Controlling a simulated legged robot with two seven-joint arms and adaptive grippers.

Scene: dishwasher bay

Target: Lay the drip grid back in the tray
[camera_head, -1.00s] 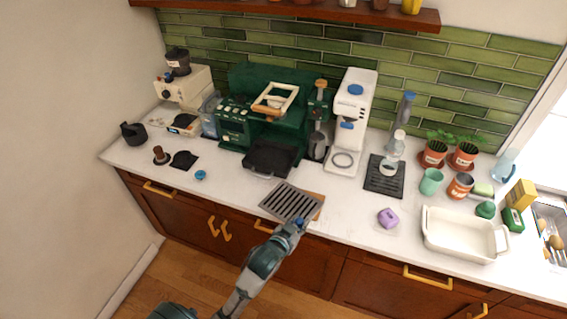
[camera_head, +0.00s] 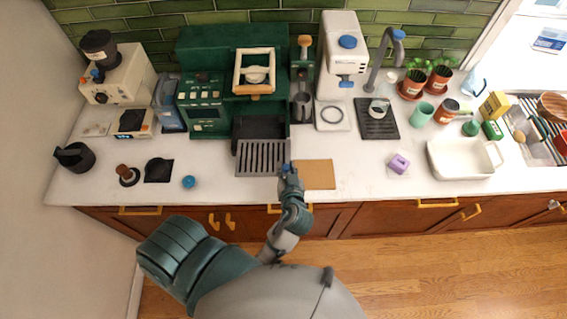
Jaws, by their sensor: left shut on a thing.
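The drip grid (camera_head: 262,157), a grey slotted plate, is at the front of the dark drip tray (camera_head: 260,127) below the green coffee machine (camera_head: 207,107). Its far edge is close to or over the tray's front edge; I cannot tell if they touch. The tray's dark inside shows behind the grid. My left gripper (camera_head: 287,172) is shut on the grid at its front right corner. The fingertips are small and partly hidden by the wrist. My right gripper is not in view.
A bare brown board (camera_head: 315,174) lies right of the grid. A blue round item (camera_head: 189,181) and a tamper (camera_head: 127,175) lie to the left. A white machine (camera_head: 340,70) stands right of the green one. The counter between board and purple item (camera_head: 399,163) is clear.

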